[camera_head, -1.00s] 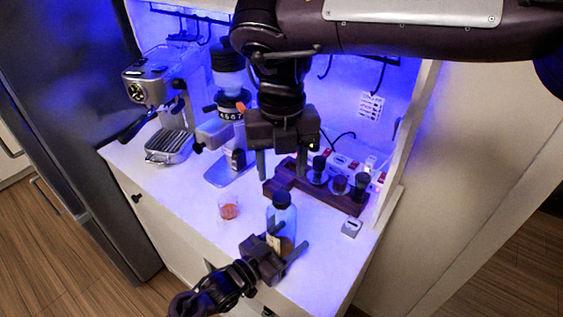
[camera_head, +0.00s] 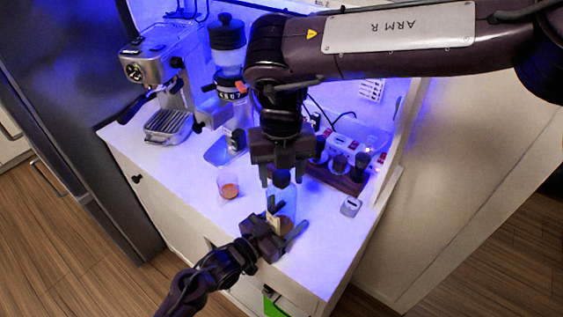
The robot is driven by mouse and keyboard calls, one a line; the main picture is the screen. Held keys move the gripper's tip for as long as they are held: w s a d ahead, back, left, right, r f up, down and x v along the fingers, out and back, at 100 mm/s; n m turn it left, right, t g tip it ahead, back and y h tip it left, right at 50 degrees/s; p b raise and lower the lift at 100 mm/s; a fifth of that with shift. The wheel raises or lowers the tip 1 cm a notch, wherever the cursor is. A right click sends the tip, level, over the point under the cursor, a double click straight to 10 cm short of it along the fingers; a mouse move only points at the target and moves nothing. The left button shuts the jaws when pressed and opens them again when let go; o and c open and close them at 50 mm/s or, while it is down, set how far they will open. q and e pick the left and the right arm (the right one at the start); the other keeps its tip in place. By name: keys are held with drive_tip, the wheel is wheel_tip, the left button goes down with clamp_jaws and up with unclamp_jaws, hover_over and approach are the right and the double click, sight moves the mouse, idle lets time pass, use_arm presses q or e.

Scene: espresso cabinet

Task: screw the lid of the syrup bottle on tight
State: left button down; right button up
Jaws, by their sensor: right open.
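The syrup bottle (camera_head: 283,205) stands upright near the front edge of the white counter, clear with amber liquid low inside. Its dark lid (camera_head: 281,181) sits at the top of the neck; I cannot tell how tight it is. My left gripper (camera_head: 286,224) comes in from the front, with its fingers on both sides of the bottle's lower body, and appears shut on it. My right gripper (camera_head: 282,179) points down from above, open, with its fingers either side of the lid and apart from it. It partly hides the bottle's upper part.
A grinder (camera_head: 230,90) and an espresso machine (camera_head: 160,70) are at the back left. A dark wooden rack (camera_head: 335,178) and a small grey box (camera_head: 351,206) are at the right. Something green (camera_head: 273,303) shows below the counter front.

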drive_tip(key=c, duration=0.9)
drive_tip(key=m, duration=0.3)
drive_tip(key=shift+c, duration=0.4)
drive_tip(key=o, duration=1.1)
drive_tip(key=shift+c, duration=0.2)
drive_tip(key=shift+r, duration=2.25)
